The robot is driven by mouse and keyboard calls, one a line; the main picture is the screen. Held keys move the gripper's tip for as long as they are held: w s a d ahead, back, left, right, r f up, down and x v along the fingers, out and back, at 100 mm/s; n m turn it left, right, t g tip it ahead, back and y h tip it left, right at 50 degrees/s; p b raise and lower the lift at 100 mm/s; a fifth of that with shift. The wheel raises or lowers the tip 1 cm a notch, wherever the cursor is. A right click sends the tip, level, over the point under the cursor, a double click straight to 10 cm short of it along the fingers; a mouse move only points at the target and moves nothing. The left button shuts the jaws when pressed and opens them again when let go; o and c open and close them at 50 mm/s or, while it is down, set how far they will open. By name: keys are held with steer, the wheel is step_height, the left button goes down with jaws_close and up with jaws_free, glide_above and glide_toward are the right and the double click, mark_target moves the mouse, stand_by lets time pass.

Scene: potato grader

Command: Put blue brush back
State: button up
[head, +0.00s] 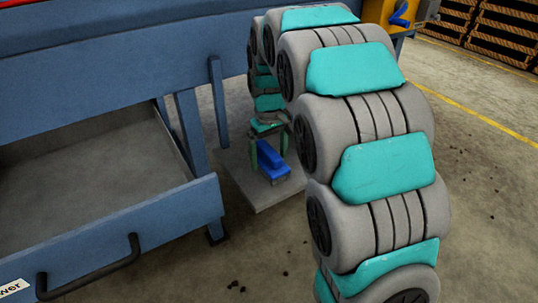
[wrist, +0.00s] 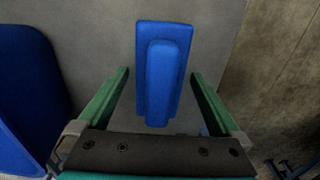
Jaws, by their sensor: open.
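The blue brush (head: 272,163) rests on a flat grey slab at floor level, beside the blue machine frame. It also shows in the wrist view (wrist: 165,65), long and straight with a raised narrower handle block along its middle. My gripper (head: 269,142) points down over the brush. In the wrist view my gripper (wrist: 160,74) is open, with one green finger on each side of the brush and a visible gap on both sides. The fingers do not appear to touch it. Their height over the slab is hard to tell.
The grey slab (head: 252,194) ends at the bare floor on the right. A blue upright (head: 219,102) stands close left of my gripper. An open drawer (head: 130,237) with a black handle juts out at left. A yellow box (head: 385,14) is at the top.

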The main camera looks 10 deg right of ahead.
mark_target(270, 150)
step_height(270, 150, up, 12)
steer(key=shift+w+f, duration=0.1)
steer(key=shift+f, duration=0.05)
steer(key=s+f+m, duration=0.1)
steer(key=s+f, duration=0.2)
steer(key=s, duration=0.8)
steer(key=s+f+m+g, duration=0.1)
steer(key=s+f, duration=0.3)
steer(key=s, duration=0.8)
steer(key=s+f+m, duration=0.1)
steer(key=s+f, duration=0.3)
steer(key=s, duration=0.8)
steer(key=shift+s+m+g, duration=0.15)
steer(key=shift+m+g, duration=0.15)
steer(key=shift+g, duration=0.1)
